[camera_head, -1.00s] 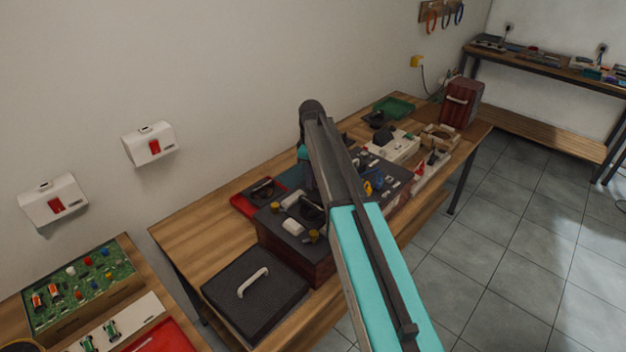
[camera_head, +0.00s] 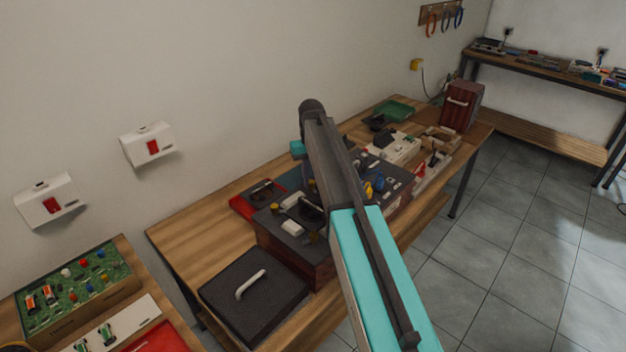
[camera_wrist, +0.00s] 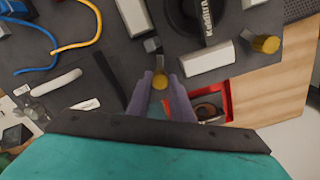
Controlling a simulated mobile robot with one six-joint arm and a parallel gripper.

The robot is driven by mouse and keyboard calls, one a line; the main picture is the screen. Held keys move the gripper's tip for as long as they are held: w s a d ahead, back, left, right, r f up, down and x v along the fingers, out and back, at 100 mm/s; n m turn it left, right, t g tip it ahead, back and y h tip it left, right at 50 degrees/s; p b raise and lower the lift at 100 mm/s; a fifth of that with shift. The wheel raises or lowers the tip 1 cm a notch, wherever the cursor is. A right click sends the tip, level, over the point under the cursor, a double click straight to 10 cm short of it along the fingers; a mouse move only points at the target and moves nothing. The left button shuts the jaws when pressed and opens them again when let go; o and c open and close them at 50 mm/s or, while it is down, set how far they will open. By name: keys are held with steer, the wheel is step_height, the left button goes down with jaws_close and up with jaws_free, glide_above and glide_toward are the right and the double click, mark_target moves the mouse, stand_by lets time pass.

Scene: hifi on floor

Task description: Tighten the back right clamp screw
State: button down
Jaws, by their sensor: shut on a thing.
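In the wrist view, the purple fingers of my gripper (camera_wrist: 161,92) are shut on a brass-yellow clamp screw (camera_wrist: 160,79), one finger on each side of its head. The screw is at the wall-side edge of a dark-topped box (camera_wrist: 110,50), which also shows in the head view (camera_head: 270,224). A second brass screw (camera_wrist: 266,44) stands apart at the right, near a white clamp block (camera_wrist: 207,60). A black round part with lettering (camera_wrist: 190,15) lies between the blocks.
A red tray (camera_head: 242,208) lies beside the box on the wall side. Blue and yellow cables (camera_wrist: 85,42) lie on the box top. A dark lidded case with a white handle (camera_head: 253,300) stands at the left. Bare wood (camera_head: 190,230) is free near the wall.

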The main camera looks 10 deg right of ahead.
mark_target(312, 181)
steer(key=m, duration=0.5)
steer(key=shift+w+r, duration=0.15)
steer(key=shift+w, duration=0.05)
steer(key=shift+b, duration=0.3)
steer(key=c, duration=1.7)
jaws_free()
steer(key=shift+o, duration=0.7)
steer(key=shift+s, duration=0.1)
step_height(312, 181, up, 14)
steer(key=p, duration=0.7)
steer(key=shift+f, duration=0.2)
